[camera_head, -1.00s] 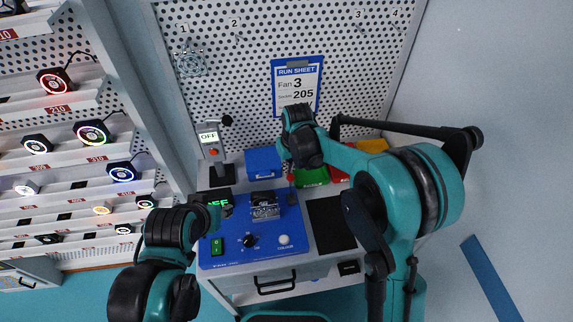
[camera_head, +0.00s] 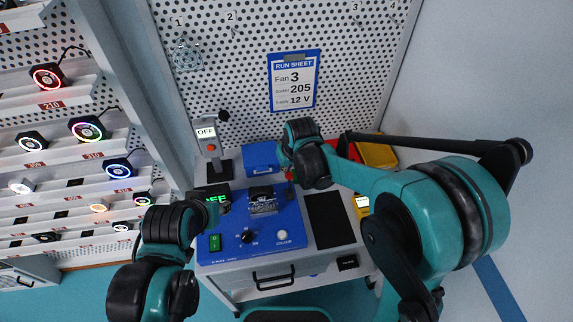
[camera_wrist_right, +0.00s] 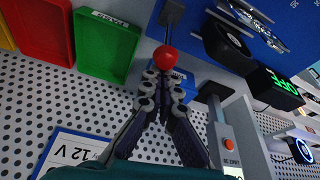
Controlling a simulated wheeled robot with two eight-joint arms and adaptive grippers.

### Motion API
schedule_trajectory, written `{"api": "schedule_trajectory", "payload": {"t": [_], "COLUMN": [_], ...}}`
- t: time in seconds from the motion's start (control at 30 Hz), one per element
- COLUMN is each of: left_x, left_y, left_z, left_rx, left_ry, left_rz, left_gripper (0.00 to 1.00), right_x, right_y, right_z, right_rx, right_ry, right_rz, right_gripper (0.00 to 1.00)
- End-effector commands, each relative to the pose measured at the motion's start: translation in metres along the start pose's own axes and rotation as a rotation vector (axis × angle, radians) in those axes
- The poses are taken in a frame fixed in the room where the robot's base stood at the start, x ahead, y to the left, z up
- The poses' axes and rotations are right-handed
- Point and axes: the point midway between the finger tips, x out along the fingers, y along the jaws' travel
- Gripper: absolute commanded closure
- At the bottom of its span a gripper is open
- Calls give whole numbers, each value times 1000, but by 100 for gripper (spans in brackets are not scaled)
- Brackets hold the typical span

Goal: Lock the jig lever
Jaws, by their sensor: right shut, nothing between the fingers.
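The jig lever shows in the right wrist view as a dark arm with a red ball knob (camera_wrist_right: 165,57), rising from the blue tester. In the head view the lever (camera_head: 290,193) is at the tester's back right, its knob mostly hidden by my right wrist. My right gripper (camera_wrist_right: 163,84) is shut and empty, with its fingertips right at the knob; I cannot tell whether they touch. The jig (camera_head: 262,201) in the tester's middle holds a dark part.
The blue tester panel (camera_head: 228,256) has a green switch and knobs. A blue box (camera_head: 261,156) stands behind the tester. In the right wrist view, green (camera_wrist_right: 108,47) and red (camera_wrist_right: 42,27) bins lie beside the lever.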

Motion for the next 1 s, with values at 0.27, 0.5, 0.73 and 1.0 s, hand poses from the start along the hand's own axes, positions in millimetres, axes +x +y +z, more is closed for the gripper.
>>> {"api": "schedule_trajectory", "payload": {"t": [0.27,0.5,0.73,1.0], "left_x": [17,38,53,60], "left_y": [0,0,0,0], "left_z": [12,27,38,43], "left_rx": [0,0,0,0], "left_ry": [0,0,0,0], "left_rz": [0,0,0,0], "left_gripper": [60,60,60,60], "right_x": [-9,-13,-14,-12], "right_y": [-7,-12,-16,-18], "right_z": [31,58,78,95], "right_rx": [-17,-32,-41,-40], "right_ry": [247,470,623,617], "right_rz": [44,86,113,113], "right_gripper": [100,100,100,100]}}
